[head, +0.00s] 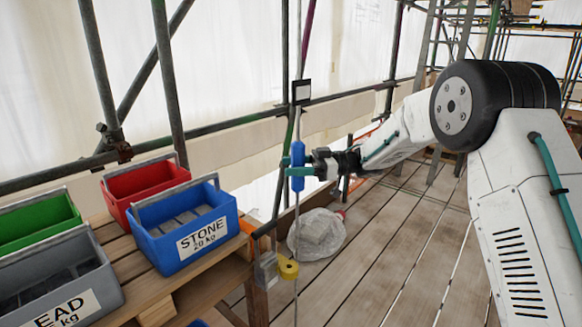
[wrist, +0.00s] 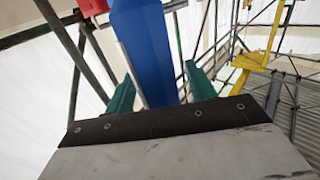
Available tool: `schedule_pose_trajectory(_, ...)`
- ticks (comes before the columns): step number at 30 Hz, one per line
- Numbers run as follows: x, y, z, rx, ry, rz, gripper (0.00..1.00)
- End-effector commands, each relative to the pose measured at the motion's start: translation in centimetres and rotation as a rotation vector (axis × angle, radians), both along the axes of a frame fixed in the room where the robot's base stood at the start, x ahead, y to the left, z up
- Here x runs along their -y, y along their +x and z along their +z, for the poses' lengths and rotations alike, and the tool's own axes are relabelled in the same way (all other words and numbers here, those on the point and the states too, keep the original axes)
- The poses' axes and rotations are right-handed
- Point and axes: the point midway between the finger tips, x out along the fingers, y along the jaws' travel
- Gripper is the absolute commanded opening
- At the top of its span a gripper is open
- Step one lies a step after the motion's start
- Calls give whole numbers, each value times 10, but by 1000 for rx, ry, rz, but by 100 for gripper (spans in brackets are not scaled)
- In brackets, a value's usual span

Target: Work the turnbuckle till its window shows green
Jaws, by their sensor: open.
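The turnbuckle (head: 298,152) is a blue body on an upright thin line, left of my arm in the head view. In the wrist view its blue side (wrist: 147,45) fills the upper middle, with a red part (wrist: 93,6) at the top edge. My gripper (head: 296,168) is at the turnbuckle's lower part, its teal fingers open. In the wrist view one finger stands on each side of the blue body; I cannot tell whether they touch it. A small black-framed pale plate (head: 301,91) sits on the line above. I see no green on the turnbuckle.
Blue (head: 183,229), red (head: 145,187), green and grey crates stand on a wooden bench at the left. A yellow piece (head: 288,268) hangs low by the line. A wrapped bundle (head: 317,234) lies on the plank deck behind. Scaffold poles surround the place.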

Motion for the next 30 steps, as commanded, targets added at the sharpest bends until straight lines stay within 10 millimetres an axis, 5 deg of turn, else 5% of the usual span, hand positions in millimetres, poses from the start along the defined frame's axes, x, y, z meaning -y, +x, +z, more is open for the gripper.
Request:
schedule_pose_trajectory(12, 61, 9, 0, -1, 1, 1, 55)
schedule_pose_trajectory(25, 66, 11, 3, 8, -1, -13, 55)
schedule_pose_trajectory(30, 68, 30, 36, 103, -20, -206, 55)
